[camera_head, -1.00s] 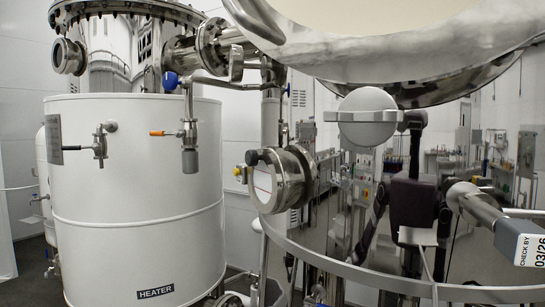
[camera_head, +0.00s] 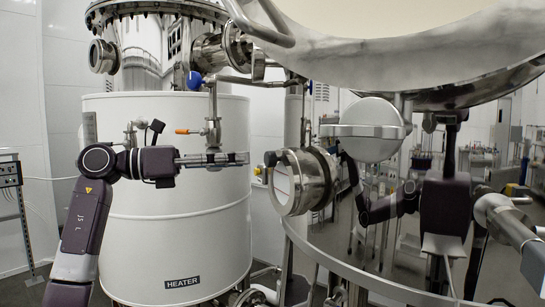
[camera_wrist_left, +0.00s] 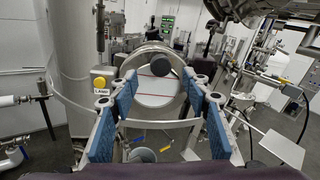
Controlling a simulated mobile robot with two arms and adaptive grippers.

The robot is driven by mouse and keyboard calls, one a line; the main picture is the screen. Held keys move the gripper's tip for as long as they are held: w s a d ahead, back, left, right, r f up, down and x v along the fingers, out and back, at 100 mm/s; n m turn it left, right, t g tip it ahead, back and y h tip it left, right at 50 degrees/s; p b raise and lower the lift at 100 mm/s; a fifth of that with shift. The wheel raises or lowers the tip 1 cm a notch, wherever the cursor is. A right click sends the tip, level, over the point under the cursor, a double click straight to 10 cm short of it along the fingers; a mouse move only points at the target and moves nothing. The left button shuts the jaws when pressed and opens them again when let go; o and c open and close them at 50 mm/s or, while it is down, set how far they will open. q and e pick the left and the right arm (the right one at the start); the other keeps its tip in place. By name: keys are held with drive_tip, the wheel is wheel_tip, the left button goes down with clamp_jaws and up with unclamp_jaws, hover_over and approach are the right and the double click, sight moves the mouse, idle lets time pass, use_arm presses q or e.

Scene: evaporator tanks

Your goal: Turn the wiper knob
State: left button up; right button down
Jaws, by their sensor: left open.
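The sight glass (camera_head: 300,181), a round steel flange with a pale window, stands out at the middle of the head view. A small dark knob (camera_head: 271,158), which looks like the wiper knob, sits on its upper left rim. In the left wrist view, the knob (camera_wrist_left: 161,65) shows at the top of the window with a grey piece beside it. My left gripper (camera_head: 242,158) is open and empty, a short way left of the knob, pointing right at it. In the left wrist view, my left gripper's blue pads (camera_wrist_left: 158,93) frame the sight glass from both sides without touching it. My right gripper is out of view.
The white heater tank (camera_head: 185,240) stands behind my left arm. A yellow button (camera_wrist_left: 100,82) labelled LAMP is close to the left pad. The polished vessel (camera_head: 400,285) fills the right side and mirrors the room.

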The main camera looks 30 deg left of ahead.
sight(266, 158)
use_arm(q)
drive_tip(key=p+x, duration=0.2)
drive_tip(key=x, duration=0.3)
drive_tip(key=shift+w+d+r, duration=0.15)
drive_tip(key=shift+w+d, duration=0.4)
drive_tip(key=shift+w, duration=0.1)
drive_tip(key=shift+c, duration=0.2)
drive_tip(key=c, duration=1.1)
